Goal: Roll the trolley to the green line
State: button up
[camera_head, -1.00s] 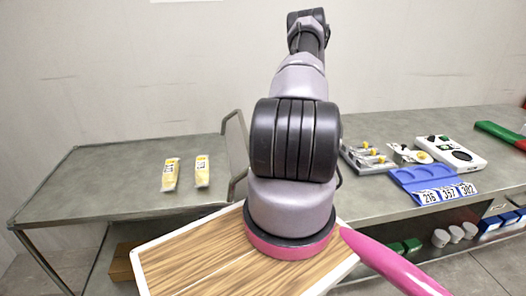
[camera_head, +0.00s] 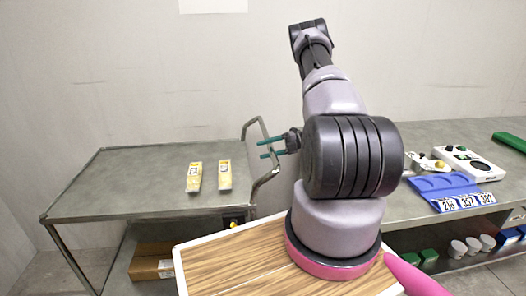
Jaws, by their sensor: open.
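The trolley (camera_head: 120,185) is a grey-topped cart with metal legs on the left. Two yellow-labelled packs (camera_head: 195,177) (camera_head: 225,175) lie on its top. Its bent metal handle (camera_head: 273,174) rises at its right end. My gripper (camera_head: 261,149) has two teal fingers, one above the other, pointing left. They are open and cross the handle's upright in the picture; whether they are around it or touching it I cannot tell. My arm hides what lies behind it. No green line shows on the floor.
A grey bench (camera_head: 400,223) stands at right with a blue tray (camera_head: 433,184) of number cards, a white device (camera_head: 466,162) and a green object (camera_head: 512,141). Tubs and bins sit below. A cardboard box (camera_head: 150,262) is on the trolley's lower shelf.

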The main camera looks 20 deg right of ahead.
jog(key=shift+w+a+f, duration=0.15)
jog(key=shift+w+a, duration=0.05)
jog(key=shift+a, duration=0.4)
grip_shut()
dwell(1.1)
